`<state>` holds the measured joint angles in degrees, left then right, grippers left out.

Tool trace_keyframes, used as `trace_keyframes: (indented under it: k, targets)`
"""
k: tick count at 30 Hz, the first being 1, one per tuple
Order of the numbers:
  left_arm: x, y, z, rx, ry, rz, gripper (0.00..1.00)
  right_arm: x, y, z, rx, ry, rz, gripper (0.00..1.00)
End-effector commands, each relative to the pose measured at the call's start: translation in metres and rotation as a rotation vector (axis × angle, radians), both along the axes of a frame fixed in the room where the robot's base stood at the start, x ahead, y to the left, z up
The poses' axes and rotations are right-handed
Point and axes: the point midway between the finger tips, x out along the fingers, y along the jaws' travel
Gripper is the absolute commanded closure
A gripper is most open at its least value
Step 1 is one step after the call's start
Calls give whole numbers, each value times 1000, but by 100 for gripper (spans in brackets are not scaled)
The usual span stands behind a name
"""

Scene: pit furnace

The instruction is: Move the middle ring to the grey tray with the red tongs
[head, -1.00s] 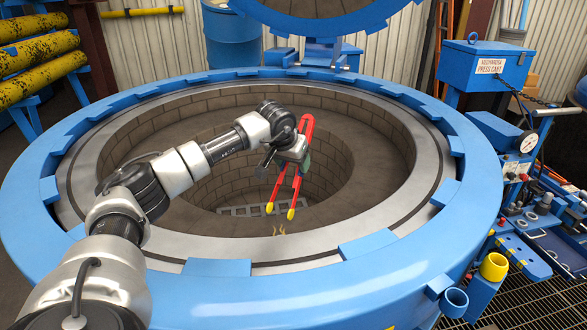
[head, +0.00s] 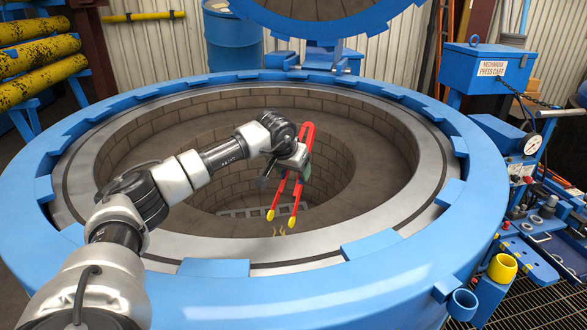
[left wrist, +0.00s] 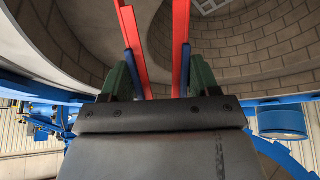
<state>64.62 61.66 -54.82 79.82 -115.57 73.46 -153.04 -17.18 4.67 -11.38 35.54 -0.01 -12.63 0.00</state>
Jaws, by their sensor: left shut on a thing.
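The red tongs (head: 298,190) hang over the furnace pit with their two yellow tips pointing down and slightly apart. My left gripper (head: 300,162) is shut on them near their upper part. In the left wrist view, the two red arms of the tongs (left wrist: 181,45) rise between the green fingers of my left gripper (left wrist: 158,75). Small thin yellowish marks (head: 280,232) show just below the tips, too small to tell what they are. I cannot make out the middle ring or the grey tray for certain. My right gripper is not in view.
The blue furnace rim (head: 300,295) with raised lugs surrounds the brick-lined pit. A blue press cart (head: 540,225) with a gauge and several small parts stands at the right. A yellow cup (head: 503,267) and a blue cup (head: 463,303) sit beside the rim. The lid (head: 325,20) is raised behind.

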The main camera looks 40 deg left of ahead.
Motion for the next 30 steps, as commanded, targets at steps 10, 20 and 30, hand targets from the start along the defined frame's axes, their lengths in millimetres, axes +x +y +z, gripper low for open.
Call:
trace_keyframes:
  k: [10, 20, 30]
  targets:
    - [0, 0, -39, -1, -1, 0, 45, 1, 0, -33, 0, -2, 0, 100]
    - [0, 0, -70, 0, -1, 0, 45, 1, 1, -54, 1, -2, 1, 100]
    - [0, 0, -81, 0, -2, 0, 45, 0, 2, -60, 2, -2, 1, 100]
